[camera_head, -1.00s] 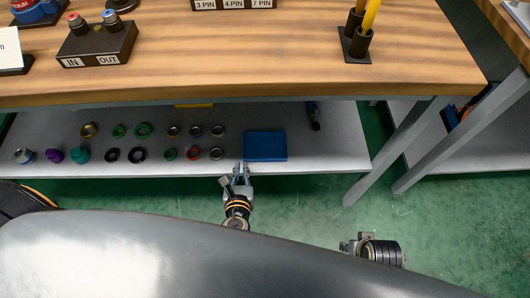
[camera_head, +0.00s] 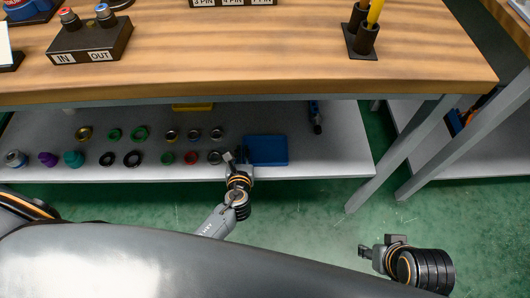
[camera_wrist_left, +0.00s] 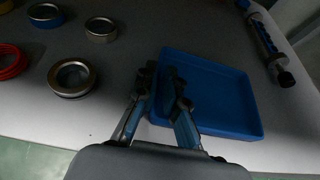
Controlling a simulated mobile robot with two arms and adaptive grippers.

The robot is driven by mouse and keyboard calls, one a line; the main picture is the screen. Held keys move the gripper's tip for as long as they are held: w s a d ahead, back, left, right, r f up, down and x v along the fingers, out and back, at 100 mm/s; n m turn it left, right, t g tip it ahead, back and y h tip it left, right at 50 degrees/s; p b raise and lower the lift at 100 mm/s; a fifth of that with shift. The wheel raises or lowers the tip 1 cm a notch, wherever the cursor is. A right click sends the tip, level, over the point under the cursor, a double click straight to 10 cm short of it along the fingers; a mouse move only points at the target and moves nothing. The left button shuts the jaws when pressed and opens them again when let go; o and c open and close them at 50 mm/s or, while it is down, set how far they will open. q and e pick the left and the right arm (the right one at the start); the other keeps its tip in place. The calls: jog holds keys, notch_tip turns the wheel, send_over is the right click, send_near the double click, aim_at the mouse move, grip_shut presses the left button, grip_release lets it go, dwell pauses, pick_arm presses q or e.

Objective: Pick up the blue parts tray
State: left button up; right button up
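The blue parts tray (camera_head: 268,150) lies flat on the grey lower shelf under the bench. It also shows in the left wrist view (camera_wrist_left: 215,95), shallow and empty, with a low rim. My left gripper (camera_head: 242,162) is at the tray's left side. In the left wrist view its two fingers (camera_wrist_left: 161,78) straddle the tray's left wall, one outside and one over the inside. A narrow gap shows between the fingertips; contact with the wall is not clear. My right gripper (camera_head: 366,251) is out over the floor, away from the shelf, its fingers too small to read.
Several rings and fittings (camera_head: 132,158) lie on the shelf left of the tray; a metal ring (camera_wrist_left: 72,77) is close to the left gripper. A blue and black tool (camera_head: 315,117) lies behind the tray on the right. The bench top (camera_head: 230,60) overhangs the shelf.

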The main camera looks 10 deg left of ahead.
pick_arm(q)
jog(key=shift+x, duration=1.1)
grip_shut()
jog(key=shift+r, duration=0.15)
